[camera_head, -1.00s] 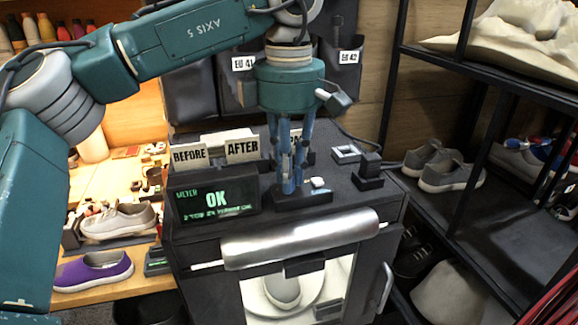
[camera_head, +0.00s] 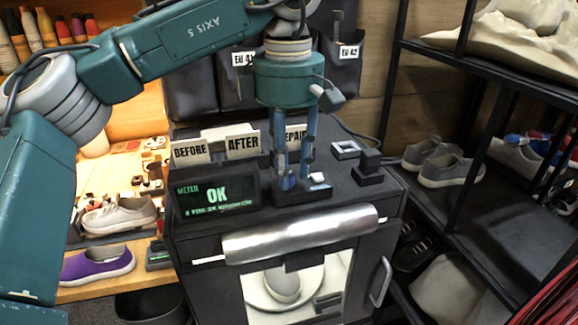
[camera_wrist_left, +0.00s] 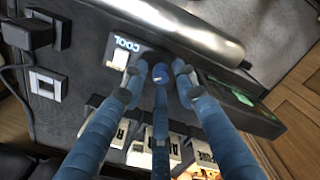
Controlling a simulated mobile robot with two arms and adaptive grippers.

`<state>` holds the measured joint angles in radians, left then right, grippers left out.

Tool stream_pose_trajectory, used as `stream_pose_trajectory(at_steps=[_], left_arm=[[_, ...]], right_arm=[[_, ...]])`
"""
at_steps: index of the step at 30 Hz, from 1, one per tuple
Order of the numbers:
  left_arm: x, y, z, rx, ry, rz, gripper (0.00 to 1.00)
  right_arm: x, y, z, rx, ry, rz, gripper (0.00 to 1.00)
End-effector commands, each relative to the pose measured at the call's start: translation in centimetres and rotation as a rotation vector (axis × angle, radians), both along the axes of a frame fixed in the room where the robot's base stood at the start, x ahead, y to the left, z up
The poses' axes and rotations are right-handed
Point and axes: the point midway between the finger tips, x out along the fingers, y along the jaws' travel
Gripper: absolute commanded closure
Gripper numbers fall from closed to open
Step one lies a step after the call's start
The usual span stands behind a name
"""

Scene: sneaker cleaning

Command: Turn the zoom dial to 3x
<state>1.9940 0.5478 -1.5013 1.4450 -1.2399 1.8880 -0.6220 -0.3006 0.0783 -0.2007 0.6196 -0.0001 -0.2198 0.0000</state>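My left gripper (camera_head: 292,180) points down from above at the black control block (camera_head: 287,196) on top of the dark cabinet. Its blue fingers stand around a spot beside a white switch (camera_head: 318,180). In the left wrist view the fingertips (camera_wrist_left: 160,76) come close together with small gaps, next to the white switch (camera_wrist_left: 121,59) and a lit "COOL" label (camera_wrist_left: 127,43). I cannot make out the zoom dial or a 3x mark. The fingers hide what lies between them, so I cannot tell whether they grip anything. My right gripper is not in view.
A silver cylinder (camera_head: 300,232) runs along the cabinet front. A black shelf (camera_head: 500,215) with shoes stands at right.

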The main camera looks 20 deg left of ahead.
Motion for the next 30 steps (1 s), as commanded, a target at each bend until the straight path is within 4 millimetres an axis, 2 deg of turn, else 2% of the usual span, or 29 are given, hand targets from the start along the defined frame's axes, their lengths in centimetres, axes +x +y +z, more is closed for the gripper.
stream_pose_trajectory(at_steps=[11, 14, 24, 30], left_arm=[[-0.1, 0.0, 0.3, 0.002, 0.006, -0.002, 0.65], [-0.1, -0.1, 1.5, 0.0, 0.004, -0.001, 0.65], [-0.1, 0.0, 8.8, 0.004, 0.0, 0.003, 0.65], [-0.1, 0.0, 11.2, 0.002, 0.003, 0.001, 0.65]], right_arm=[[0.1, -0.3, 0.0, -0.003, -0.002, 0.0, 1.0], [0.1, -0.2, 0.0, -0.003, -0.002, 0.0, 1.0], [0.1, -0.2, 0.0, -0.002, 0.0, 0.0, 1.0], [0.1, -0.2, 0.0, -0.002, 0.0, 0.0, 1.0]])
